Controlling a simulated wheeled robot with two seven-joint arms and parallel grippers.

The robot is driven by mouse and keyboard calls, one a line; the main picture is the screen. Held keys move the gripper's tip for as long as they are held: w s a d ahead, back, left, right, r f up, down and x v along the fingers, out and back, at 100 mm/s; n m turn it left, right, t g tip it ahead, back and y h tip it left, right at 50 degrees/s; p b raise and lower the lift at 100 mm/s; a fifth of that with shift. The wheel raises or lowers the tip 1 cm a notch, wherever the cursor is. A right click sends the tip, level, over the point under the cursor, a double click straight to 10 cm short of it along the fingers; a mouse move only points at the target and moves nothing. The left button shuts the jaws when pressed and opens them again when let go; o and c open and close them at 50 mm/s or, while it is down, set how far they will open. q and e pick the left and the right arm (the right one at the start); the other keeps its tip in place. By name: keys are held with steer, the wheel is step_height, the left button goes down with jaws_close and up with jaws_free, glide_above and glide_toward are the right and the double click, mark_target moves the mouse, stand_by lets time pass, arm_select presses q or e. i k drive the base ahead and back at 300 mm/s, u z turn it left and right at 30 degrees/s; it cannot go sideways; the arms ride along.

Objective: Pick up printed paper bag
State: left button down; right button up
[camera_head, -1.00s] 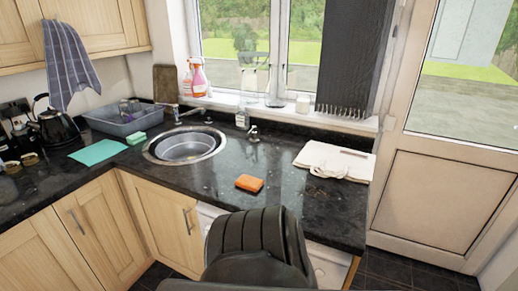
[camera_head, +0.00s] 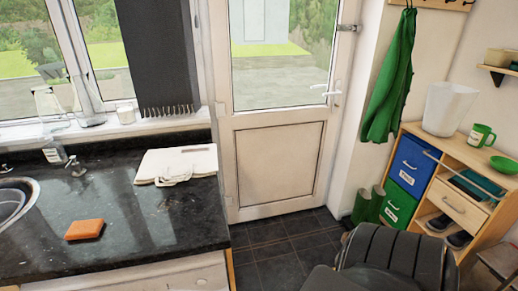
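A flat, off-white bag-like thing (camera_head: 178,163) lies on the dark granite counter near its right end, below the window. A looped, pale handle hangs over its front side, and a small dark reddish strip shows on its upper face. I cannot make out any print, so I cannot be sure it is the printed paper bag. Neither my left nor my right gripper is in view.
An orange sponge (camera_head: 84,229) lies on the counter (camera_head: 140,222) left of the bag, beside the sink (camera_head: 15,200). A closed door (camera_head: 280,165) is behind. A wooden shelf unit (camera_head: 450,180) with a white bin (camera_head: 449,109) and green mug (camera_head: 481,136) stands right.

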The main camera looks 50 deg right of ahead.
mark_target(170, 164)
steer(key=z, duration=0.45)
steer(key=i, duration=1)
steer(key=u, duration=0.05)
